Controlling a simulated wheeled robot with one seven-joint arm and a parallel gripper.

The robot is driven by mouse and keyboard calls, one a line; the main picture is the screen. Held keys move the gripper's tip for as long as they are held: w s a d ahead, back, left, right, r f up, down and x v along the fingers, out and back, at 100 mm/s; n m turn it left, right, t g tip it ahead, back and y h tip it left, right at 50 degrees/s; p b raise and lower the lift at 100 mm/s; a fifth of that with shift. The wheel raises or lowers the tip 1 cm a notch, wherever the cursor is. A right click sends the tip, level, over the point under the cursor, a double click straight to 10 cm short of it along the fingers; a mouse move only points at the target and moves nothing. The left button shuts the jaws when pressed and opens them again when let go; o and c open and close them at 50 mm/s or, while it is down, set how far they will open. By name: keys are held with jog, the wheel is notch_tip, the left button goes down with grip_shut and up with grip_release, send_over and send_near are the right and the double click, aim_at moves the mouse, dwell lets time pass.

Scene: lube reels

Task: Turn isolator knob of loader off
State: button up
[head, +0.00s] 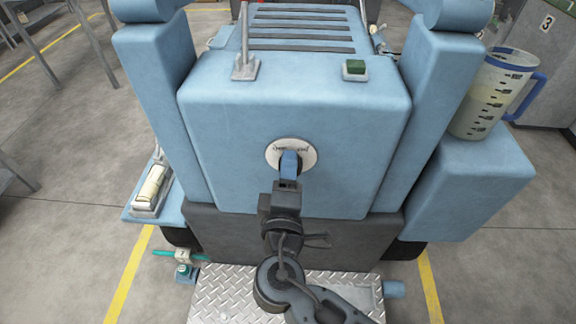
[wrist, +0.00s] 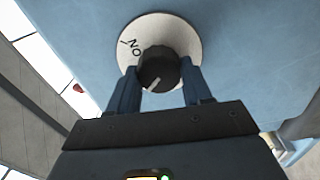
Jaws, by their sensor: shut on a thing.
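The isolator knob (wrist: 158,69) is black and round with a pale pointer line, on a white disc (head: 292,149) on the front face of the blue loader (head: 300,110). In the wrist view the letters "NO" show on the disc (wrist: 162,28), and the pointer line runs to the lower left. My gripper (wrist: 157,83) has its two blue fingers on either side of the knob, shut on it. In the head view my gripper (head: 290,160) covers the knob and the lower part of the disc.
A green block (head: 355,67) and a lever (head: 244,66) are on the loader's top. A measuring jug (head: 490,95) stands on the right side box. A diamond-plate step (head: 230,292) lies below. Open floor with yellow lines (head: 128,275) surrounds the loader.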

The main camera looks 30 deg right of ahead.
jog(key=shift+w+r+n, duration=0.15)
jog(key=shift+n, duration=0.45)
jog(key=o, duration=1)
jog(key=shift+o, duration=0.2)
jog(key=v, duration=0.8)
jog(key=shift+b, duration=0.35)
